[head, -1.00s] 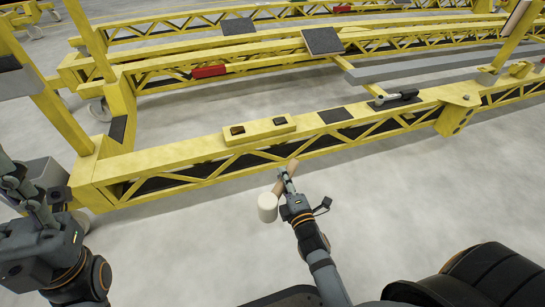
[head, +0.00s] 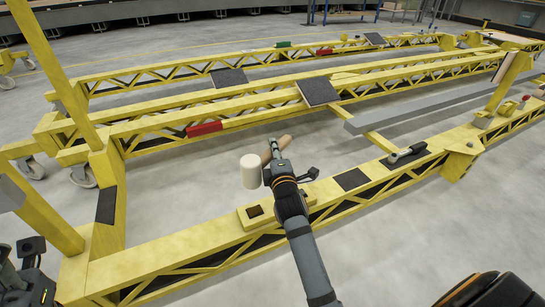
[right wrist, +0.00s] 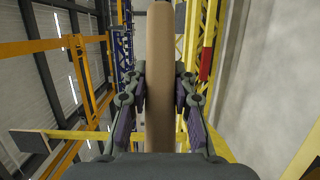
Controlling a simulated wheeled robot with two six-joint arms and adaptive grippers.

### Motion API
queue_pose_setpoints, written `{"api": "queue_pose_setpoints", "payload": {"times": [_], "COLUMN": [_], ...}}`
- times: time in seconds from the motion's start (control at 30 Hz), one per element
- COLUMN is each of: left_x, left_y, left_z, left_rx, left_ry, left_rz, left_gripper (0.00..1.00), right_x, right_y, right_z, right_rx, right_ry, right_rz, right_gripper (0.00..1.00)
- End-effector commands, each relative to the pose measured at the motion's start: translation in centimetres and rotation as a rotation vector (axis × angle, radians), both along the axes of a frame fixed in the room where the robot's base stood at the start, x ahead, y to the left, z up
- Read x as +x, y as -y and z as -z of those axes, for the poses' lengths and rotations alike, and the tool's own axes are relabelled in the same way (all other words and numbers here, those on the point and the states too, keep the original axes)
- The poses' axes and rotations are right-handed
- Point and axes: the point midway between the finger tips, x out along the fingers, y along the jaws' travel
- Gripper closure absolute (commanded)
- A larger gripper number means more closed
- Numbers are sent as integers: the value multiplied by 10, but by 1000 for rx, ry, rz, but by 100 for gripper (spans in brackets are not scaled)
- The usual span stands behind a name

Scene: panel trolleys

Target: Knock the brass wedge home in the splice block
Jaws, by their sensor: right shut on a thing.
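My right gripper (head: 275,150) is shut on the wooden handle of a mallet with a pale head (head: 250,172). The handle (right wrist: 160,80) runs between the fingers in the right wrist view. The mallet is in the air above the near yellow beam. The yellow splice block (head: 243,223) lies on that beam, below the mallet head. A dark, brownish inset shows in its left opening; I cannot clearly make out the brass wedge. My gripper and wrist hide the block's right part. My left gripper (head: 30,250) shows only partly at the lower left edge; its jaws are unclear.
A grey-handled tool (head: 406,154) lies on a dark pad on the near beam, to the right. Another dark pad (head: 351,180) lies between it and the block. A red piece (head: 204,128) sits on a farther beam. A yellow post (head: 50,75) stands at left.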

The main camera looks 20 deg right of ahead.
Motion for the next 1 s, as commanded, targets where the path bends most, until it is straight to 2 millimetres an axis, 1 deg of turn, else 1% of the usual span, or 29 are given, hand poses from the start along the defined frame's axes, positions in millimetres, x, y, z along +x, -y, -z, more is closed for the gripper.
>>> {"api": "queue_pose_setpoints", "payload": {"times": [0.2, 0.37, 0.4, 0.7, 0.8, 1.0], "left_x": [0, 0, -1, 2, 2, 3], "left_y": [0, -1, -1, 1, 2, 3], "left_z": [-1, -13, -5, 19, 24, 32], "left_rx": [0, -4, -4, 6, 10, 16], "left_ry": [-1, -2, 1, -10, -12, -13], "left_rz": [0, 3, 4, -5, -7, -11], "left_gripper": [60, 60, 60, 60, 60, 60], "right_x": [0, 0, 0, 0, 0, 0], "right_y": [0, 0, 0, 0, 0, 0], "right_z": [-2, -6, 5, 41, 51, 65], "right_rx": [0, 0, 1, 2, 1, 1], "right_ry": [4, 3, 2, 2, 2, 3], "right_rz": [-1, -2, -1, -2, -1, -1], "right_gripper": [100, 100, 100, 100, 100, 100]}}
